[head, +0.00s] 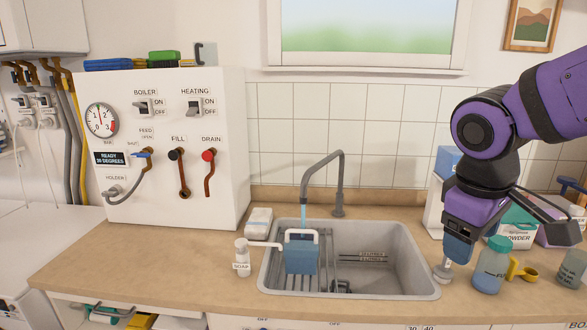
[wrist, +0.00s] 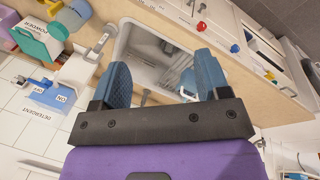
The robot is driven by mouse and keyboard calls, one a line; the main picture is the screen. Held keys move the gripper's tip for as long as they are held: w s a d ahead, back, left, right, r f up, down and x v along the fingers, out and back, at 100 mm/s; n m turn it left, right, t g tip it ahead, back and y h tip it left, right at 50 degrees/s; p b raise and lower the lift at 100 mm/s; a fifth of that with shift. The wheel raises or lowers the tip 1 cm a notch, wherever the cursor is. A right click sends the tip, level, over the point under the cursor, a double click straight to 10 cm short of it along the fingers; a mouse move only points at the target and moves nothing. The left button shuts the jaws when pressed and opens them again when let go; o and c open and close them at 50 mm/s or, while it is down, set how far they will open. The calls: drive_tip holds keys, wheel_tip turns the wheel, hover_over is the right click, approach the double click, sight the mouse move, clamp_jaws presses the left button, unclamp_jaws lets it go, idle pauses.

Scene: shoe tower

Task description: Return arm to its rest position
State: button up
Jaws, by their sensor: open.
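My purple arm hangs at the right of the head view, with my gripper (head: 457,250) pointing down over the counter, right of the sink. In the wrist view my gripper (wrist: 163,76) has its two blue fingers spread apart with nothing between them. In the head view the fingers partly overlap each other, and the lower wrist is close to the bottles.
The sink (head: 405,285) holds a blue container (head: 301,257) under the tap (head: 339,180); a light blue stream falls toward it. A blue bottle with a green cap (head: 490,268), yellow scoop (head: 520,271) and powder box (head: 517,236) crowd the right. The left counter is mostly clear.

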drive_tip(key=s+d+r+m+t+y, duration=0.2)
drive_tip(key=s+d+r+m+t, duration=0.1)
drive_tip(key=s, duration=0.5)
wheel_tip(320, 180, up, 2)
drive_tip(key=d+m, duration=0.1)
drive_tip(key=m, duration=0.2)
drive_tip(key=shift+t, duration=0.3)
drive_tip(key=shift+w, duration=0.1)
idle(3.4)
